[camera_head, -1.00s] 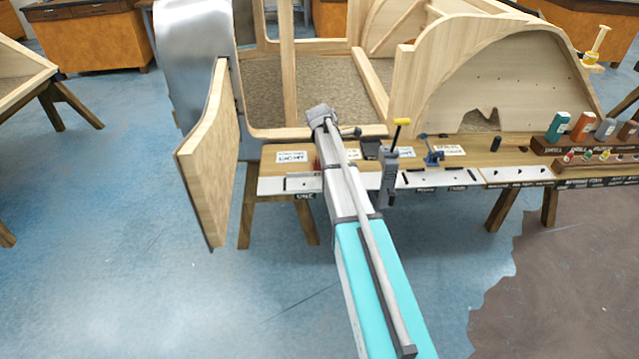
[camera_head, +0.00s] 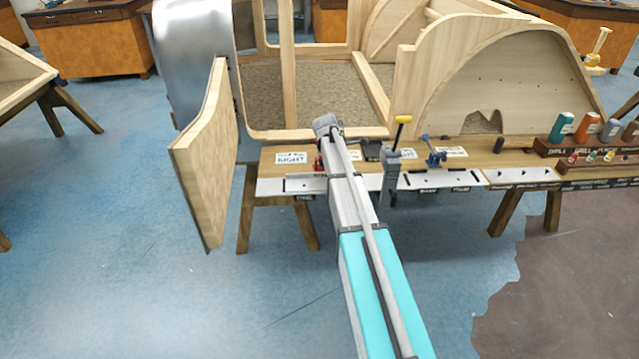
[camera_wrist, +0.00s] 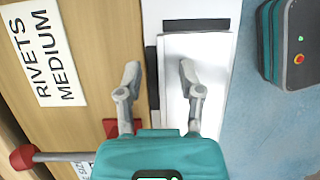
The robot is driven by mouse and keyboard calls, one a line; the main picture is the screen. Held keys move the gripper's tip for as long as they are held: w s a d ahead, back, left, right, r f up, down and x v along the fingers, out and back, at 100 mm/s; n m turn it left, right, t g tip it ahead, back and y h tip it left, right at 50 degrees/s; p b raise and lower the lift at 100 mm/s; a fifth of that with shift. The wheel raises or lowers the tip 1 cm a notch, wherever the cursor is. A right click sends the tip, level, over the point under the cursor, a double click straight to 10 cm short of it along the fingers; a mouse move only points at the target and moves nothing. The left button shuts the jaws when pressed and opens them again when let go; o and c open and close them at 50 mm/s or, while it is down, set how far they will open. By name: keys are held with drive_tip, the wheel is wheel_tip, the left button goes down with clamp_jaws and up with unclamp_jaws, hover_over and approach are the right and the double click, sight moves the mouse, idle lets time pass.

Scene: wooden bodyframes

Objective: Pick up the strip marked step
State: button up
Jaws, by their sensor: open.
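White strips lie along the front edge of the wooden bench in the head view, with small dark labels below them that are too small to read surely. One white strip (camera_head: 300,184) lies left of my arm; another (camera_head: 437,180) lies to the right. I cannot tell which is marked step. In the wrist view my gripper (camera_wrist: 159,74) is open and empty above the bench edge. Its right finger is over a white plate (camera_wrist: 212,70) with dark bars beside it; its left finger is over or near the wood.
A card reading RIVETS MEDIUM (camera_wrist: 47,52) lies on the bench. A red-ended tool (camera_wrist: 22,158) is left of my gripper. A grey tool with a yellow handle (camera_head: 402,119) and a blue clamp (camera_head: 434,150) stand right of my arm. A wooden panel (camera_head: 207,155) stands left.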

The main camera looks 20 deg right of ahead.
clamp_jaws()
drive_tip(key=shift+r, duration=0.15)
idle(0.6)
drive_tip(key=shift+r+p, duration=0.65)
drive_tip(key=shift+p, duration=0.2)
drive_tip(key=s+a, duration=0.2)
drive_tip(key=s, duration=0.6)
drive_tip(key=s+a, duration=0.3)
drive_tip(key=s, duration=0.6)
drive_tip(key=shift+s, duration=0.2)
wheel_tip(320, 180, up, 6)
drive_tip(key=p, duration=0.6)
idle(0.4)
